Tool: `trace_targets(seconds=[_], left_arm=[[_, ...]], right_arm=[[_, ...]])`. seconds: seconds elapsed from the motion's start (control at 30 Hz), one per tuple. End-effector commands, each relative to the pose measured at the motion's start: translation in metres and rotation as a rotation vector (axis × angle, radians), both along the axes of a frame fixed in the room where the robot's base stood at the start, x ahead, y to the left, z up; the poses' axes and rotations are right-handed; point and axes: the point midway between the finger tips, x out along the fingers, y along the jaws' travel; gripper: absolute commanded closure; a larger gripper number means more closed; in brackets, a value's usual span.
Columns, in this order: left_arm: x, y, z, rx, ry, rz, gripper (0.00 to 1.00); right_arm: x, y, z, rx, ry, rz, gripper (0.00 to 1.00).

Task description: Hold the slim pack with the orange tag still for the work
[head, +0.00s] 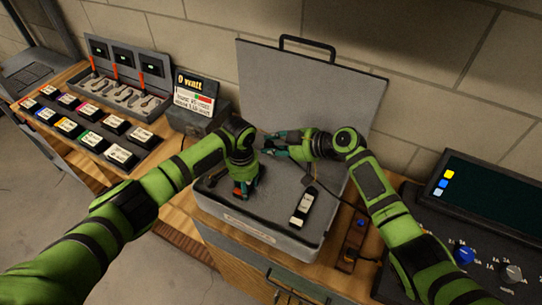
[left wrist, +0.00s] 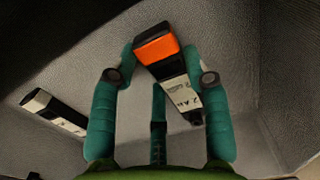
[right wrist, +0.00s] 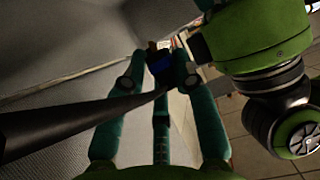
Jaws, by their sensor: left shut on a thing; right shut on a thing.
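The slim pack with the orange tag (left wrist: 172,68) is between the fingers of my left gripper (left wrist: 160,78), which is shut on it. It is dark, with an orange end and a white label reading "2 AH". In the head view my left gripper (head: 246,184) is low inside the open grey case (head: 215,200), and the orange tag shows beneath it. My right gripper (head: 277,145) is over the back of the case, shut on a small dark piece with a blue part (right wrist: 160,65). A thick black cable (right wrist: 90,120) crosses that wrist view toward it.
Another black-and-white pack (head: 303,207) lies in the case to the right. The case lid (head: 305,90) stands open behind. A brown device with a blue light (head: 352,240) and a dark console (head: 480,220) stand right.

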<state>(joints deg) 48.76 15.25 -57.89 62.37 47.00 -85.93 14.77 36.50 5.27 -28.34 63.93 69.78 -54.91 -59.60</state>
Motion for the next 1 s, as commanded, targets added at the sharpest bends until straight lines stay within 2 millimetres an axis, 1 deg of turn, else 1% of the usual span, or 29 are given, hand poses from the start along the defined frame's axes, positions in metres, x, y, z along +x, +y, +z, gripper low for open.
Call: trace_targets(seconds=[0.03,0.1,0.2,0.3,0.5,0.73,0.77,0.8,0.83,1.0], left_arm=[[0.000,0.001,-0.001,0.002,0.001,0.001,0.88],[0.000,0.001,-0.001,0.003,0.001,0.001,0.88],[0.000,0.001,-0.001,0.003,0.001,0.001,0.88],[0.000,0.001,-0.001,0.003,0.001,0.001,0.88],[0.000,0.001,-0.001,0.002,0.001,0.001,0.88],[0.000,0.001,-0.001,0.001,0.001,0.001,0.88],[0.000,0.001,-0.001,0.001,0.001,0.001,0.45],[0.000,0.001,-0.001,0.001,0.001,0.001,0.29],[0.000,0.001,-0.001,0.001,0.001,0.001,0.25],[0.000,0.001,0.000,0.001,0.001,0.001,0.25]], right_arm=[[0.001,0.000,0.015,0.000,-0.009,0.001,0.88],[0.001,0.000,0.031,0.000,-0.007,0.000,0.88],[0.001,0.000,0.049,0.000,-0.005,-0.001,0.88],[0.001,0.000,0.060,0.000,-0.003,-0.001,0.88],[0.001,0.000,0.070,0.001,0.000,-0.002,0.88],[0.001,0.000,0.071,0.001,0.000,-0.001,0.88],[0.001,0.000,0.071,0.001,0.000,-0.001,0.88],[0.001,0.000,0.071,0.001,0.000,-0.001,0.88],[0.001,0.000,0.071,0.001,0.000,-0.001,0.88],[0.001,0.000,0.071,0.002,0.000,-0.001,0.88]])
